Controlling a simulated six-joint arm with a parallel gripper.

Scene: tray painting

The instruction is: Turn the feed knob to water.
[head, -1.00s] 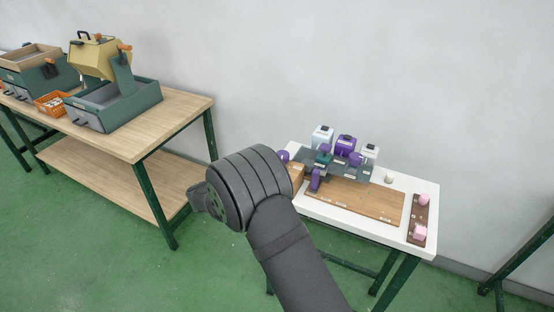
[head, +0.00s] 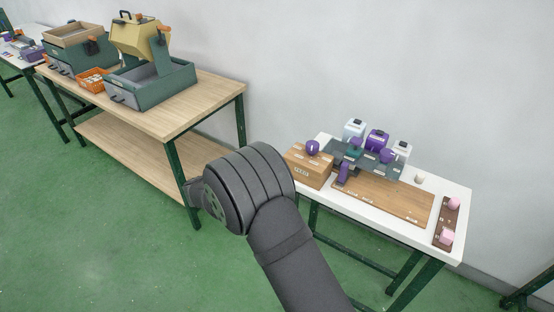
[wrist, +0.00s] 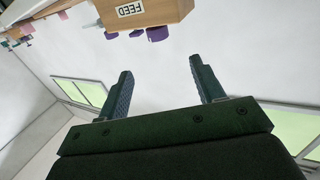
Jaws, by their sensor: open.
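A wooden feed box (head: 303,170) with a white label stands at the left end of the white table, with a purple knob (head: 312,147) on top. In the wrist view the box (wrist: 165,12) reads FEED and appears upside down at the top, with a purple piece, likely the knob (wrist: 157,34), against it. The knob's setting is too small to read. My gripper (wrist: 160,68) is open and empty, apart from the box. In the head view my arm hides the gripper.
The white table (head: 400,235) also holds purple and white containers (head: 376,141), a wooden board (head: 385,198) and a dark strip with pink pieces (head: 446,222). A wooden bench (head: 215,92) with green machines stands left. Floor shows between them.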

